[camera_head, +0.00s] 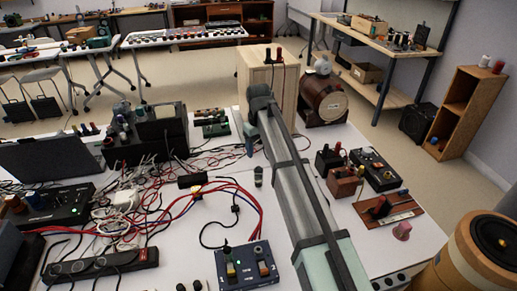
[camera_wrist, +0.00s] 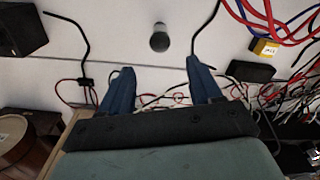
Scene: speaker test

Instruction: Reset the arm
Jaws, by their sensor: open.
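My arm (camera_head: 300,190) reaches from the lower right over the white table to the middle of the head view. In the wrist view, my gripper (camera_wrist: 158,80) has two blue fingers spread apart with nothing between them. Beyond the fingertips, a small dark grey cylinder with a lighter top (camera_wrist: 159,38) is on the white table. It also shows in the head view (camera_head: 258,177), just below the wrist end of my arm. In the head view my fingers are small and partly hidden by the arm.
Tangled red, blue and black cables (camera_head: 190,205) spread left of my arm. A blue switch box (camera_head: 245,266) lies at the front. A wooden speaker box (camera_head: 268,75) and a brown round drum (camera_head: 325,100) stand behind. Small modules (camera_head: 372,170) sit to the right.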

